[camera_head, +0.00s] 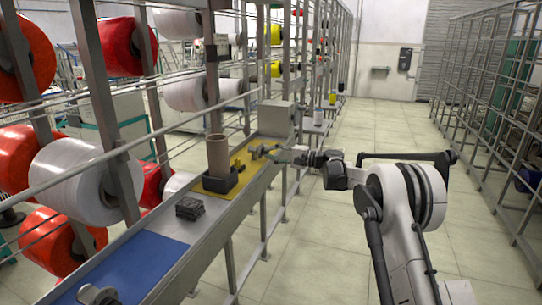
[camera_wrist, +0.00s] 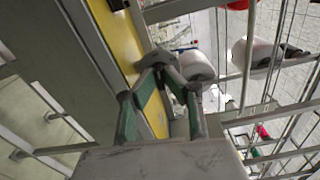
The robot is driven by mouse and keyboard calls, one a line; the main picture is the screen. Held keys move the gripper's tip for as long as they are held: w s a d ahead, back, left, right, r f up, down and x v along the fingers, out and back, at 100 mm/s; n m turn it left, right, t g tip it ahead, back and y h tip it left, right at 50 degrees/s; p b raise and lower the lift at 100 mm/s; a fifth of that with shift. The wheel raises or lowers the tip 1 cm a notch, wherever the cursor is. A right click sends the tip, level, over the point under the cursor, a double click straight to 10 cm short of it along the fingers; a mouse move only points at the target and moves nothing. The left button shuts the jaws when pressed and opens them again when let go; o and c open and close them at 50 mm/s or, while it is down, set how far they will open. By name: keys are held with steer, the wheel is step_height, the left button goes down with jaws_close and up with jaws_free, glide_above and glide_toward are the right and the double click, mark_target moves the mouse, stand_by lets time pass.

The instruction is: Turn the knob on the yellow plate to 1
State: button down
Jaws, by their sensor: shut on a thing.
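The yellow plate (camera_head: 212,189) lies on the narrow grey shelf beside the bobbin rack. It also shows as a yellow strip in the wrist view (camera_wrist: 118,38). My gripper (camera_head: 262,151) reaches in from the right over the plate's far part. In the wrist view my gripper (camera_wrist: 162,72) has its green-padded fingers drawn together at the tips, shut on a small grey knob (camera_wrist: 158,56) by the plate. The fingers partly hide the knob, and no number or pointer on it can be read.
A brown tube (camera_head: 217,155) stands in a black holder (camera_head: 220,183) on the plate, with small yellow parts beside it. A grey box (camera_head: 275,119) stands behind. A dark block (camera_head: 190,208) and blue mat (camera_head: 135,260) lie nearer. Bobbins crowd the left; the right aisle is clear.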

steer(key=shift+n, duration=0.6)
steer(key=shift+r, duration=0.1)
steer(key=c, duration=1.8)
jaws_free()
steer(key=shift+a, duration=0.1)
steer(key=shift+c, duration=0.2)
steer(key=v, duration=1.2)
